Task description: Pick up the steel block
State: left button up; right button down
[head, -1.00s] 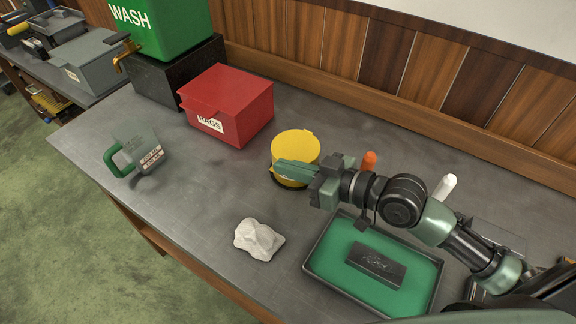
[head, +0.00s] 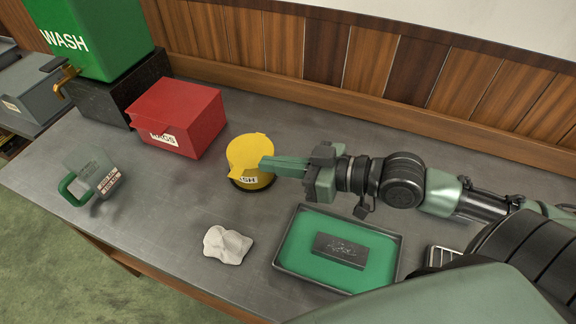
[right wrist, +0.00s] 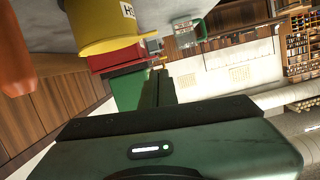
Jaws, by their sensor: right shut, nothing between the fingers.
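The steel block (head: 340,250) is a dark flat bar with raised marks on top. It lies on the green inside of a shallow dark-rimmed tray (head: 283,264) at the front of the bench. My right gripper (head: 265,164) is shut and empty, up and left of the tray, with its fingertips at the right side of a yellow lidded can (head: 248,152). I cannot tell whether they touch it. My shut fingers also show in the right wrist view (right wrist: 158,88), with the yellow can (right wrist: 103,25) beside them. My left gripper is out of view.
A crumpled white rag (head: 227,245) lies left of the tray. A red rags box (head: 178,115), a green wash tank (head: 88,40) and a clear jug with a green handle (head: 92,180) stand farther left. Bare bench lies between them.

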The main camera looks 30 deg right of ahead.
aim_at(347, 253)
jog(key=k+j, duration=0.4)
jog(key=k, duration=0.2)
jog(key=k+j, duration=0.4)
jog(key=k, duration=0.2)
jog(key=k+j, duration=0.45)
jog(key=k, duration=0.2)
